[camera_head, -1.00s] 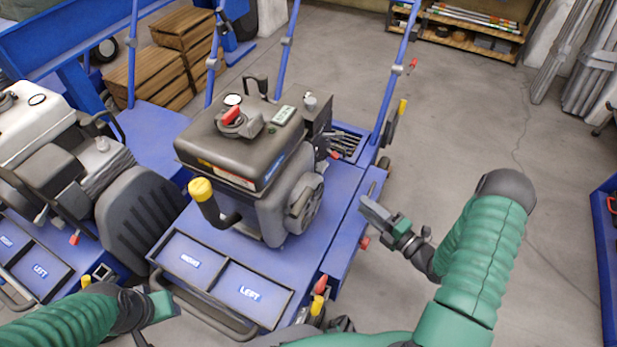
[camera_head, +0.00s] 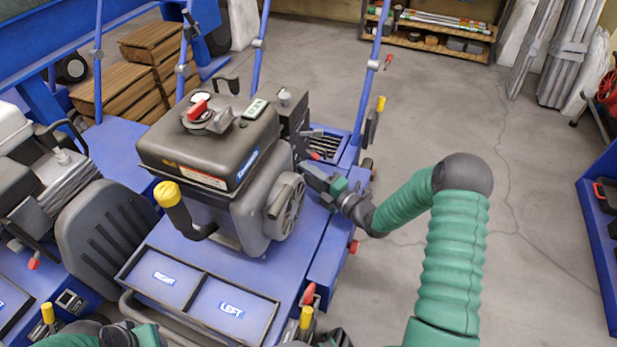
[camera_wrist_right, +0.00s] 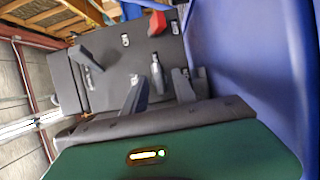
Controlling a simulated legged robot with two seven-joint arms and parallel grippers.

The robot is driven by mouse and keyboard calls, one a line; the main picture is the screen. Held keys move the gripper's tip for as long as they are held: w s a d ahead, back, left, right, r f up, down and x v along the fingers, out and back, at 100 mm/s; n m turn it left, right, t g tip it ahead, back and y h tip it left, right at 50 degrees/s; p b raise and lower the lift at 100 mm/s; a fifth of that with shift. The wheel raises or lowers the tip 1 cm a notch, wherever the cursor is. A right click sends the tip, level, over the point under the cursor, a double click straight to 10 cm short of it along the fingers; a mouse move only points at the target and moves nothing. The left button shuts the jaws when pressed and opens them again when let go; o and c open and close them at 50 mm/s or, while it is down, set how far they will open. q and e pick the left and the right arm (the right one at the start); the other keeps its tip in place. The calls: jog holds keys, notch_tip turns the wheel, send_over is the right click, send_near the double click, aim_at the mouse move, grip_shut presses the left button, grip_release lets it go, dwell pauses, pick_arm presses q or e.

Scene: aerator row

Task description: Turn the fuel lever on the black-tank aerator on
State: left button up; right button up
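The black-tank aerator (camera_head: 210,150) stands in the middle of the head view, its engine on a blue deck. My right gripper (camera_head: 312,175) is beside the engine's right side, close to the dark control box (camera_head: 292,125). In the right wrist view, the two fingers of my right gripper (camera_wrist_right: 158,90) are apart, with a small grey lever (camera_wrist_right: 157,70) in the gap between their tips; contact cannot be told. A red lever (camera_wrist_right: 157,22) and a longer dark lever (camera_wrist_right: 88,52) show on the same dark panel. My left gripper (camera_head: 140,335) is partly cut off at the bottom.
A white-tank aerator (camera_head: 35,165) stands close on the left. Blue upright bars (camera_head: 372,75) rise behind the deck. Trays marked RIGHT and LEFT (camera_head: 225,308) lie at the front. Open floor (camera_head: 440,110) lies to the right, with a blue bench (camera_head: 597,230) at the edge.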

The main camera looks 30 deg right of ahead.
grip_shut()
dwell(0.3)
jog(key=shift+r+p, duration=0.15)
jog(key=shift+p, duration=0.3)
jog(key=m+g+p, duration=0.2)
jog(key=m+p, duration=0.1)
jog(key=p, duration=0.2)
jog(key=m+g+y+p, duration=0.1)
jog(key=m+g+p, duration=0.1)
jog(key=m+p, duration=0.2)
jog(key=m+g+y+p, duration=0.1)
jog(key=m+p, duration=0.3)
jog(key=p, duration=0.3)
jog(key=shift+d+r+g, duration=0.2)
jog(key=shift+r+g, duration=0.1)
jog(key=shift+g, duration=0.1)
jog(key=shift+w+d+f+m+g+y+p, duration=0.1)
jog(key=shift+m+g+y+p, duration=0.15)
jog(key=shift+m, duration=0.35)
jog(key=shift+w+d+m+g+y+p, duration=0.1)
jog(key=shift+m+g+y, duration=0.25)
jog(key=shift+m, duration=0.25)
grip_release()
